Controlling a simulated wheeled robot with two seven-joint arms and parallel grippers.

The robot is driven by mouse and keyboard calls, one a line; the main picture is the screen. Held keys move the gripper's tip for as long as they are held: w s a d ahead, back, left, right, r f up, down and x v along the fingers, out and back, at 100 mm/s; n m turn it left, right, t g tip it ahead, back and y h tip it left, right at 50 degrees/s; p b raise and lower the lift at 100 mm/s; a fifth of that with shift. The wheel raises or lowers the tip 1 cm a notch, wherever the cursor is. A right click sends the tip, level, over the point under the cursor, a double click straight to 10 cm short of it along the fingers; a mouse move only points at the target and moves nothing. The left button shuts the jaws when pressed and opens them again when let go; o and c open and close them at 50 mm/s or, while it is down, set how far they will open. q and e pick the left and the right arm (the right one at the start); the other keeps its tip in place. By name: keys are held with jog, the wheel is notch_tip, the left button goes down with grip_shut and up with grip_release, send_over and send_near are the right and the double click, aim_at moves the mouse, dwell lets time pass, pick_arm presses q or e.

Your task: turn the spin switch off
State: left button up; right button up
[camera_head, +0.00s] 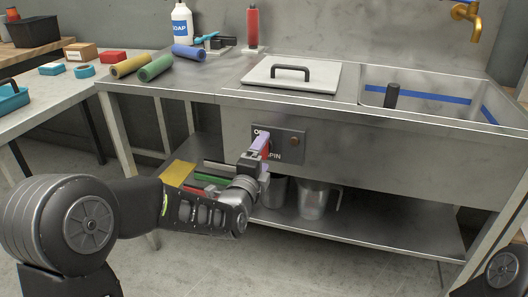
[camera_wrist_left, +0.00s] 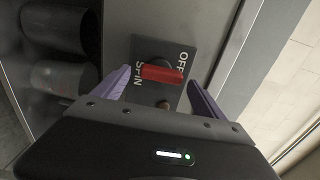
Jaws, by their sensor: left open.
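The spin switch is a red lever (camera_wrist_left: 162,74) on a dark round base, on a dark panel (camera_wrist_left: 130,45) marked OFF and SPIN. In the left wrist view its red end lies between the two words. In the head view the panel (camera_head: 283,132) is on the sink unit's front, and my left gripper (camera_head: 263,150) hides most of the red lever. My left gripper also shows in the left wrist view (camera_wrist_left: 163,84), open, with a purple finger on each side of the lever. I cannot tell whether either finger touches it. My right gripper is not in view.
A small round reddish button (camera_head: 294,140) sits right of the switch. Metal pots (camera_head: 314,200) stand on the lower shelf (camera_head: 350,233). Above are a lid with a black handle (camera_head: 291,78) and a sink basin (camera_head: 440,110). The floor in front is clear.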

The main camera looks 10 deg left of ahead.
pick_arm(q)
jog(key=s+p, duration=0.1)
jog(key=s, duration=0.5)
jog(key=shift+a, duration=0.2)
jog(key=shift+s, duration=0.1)
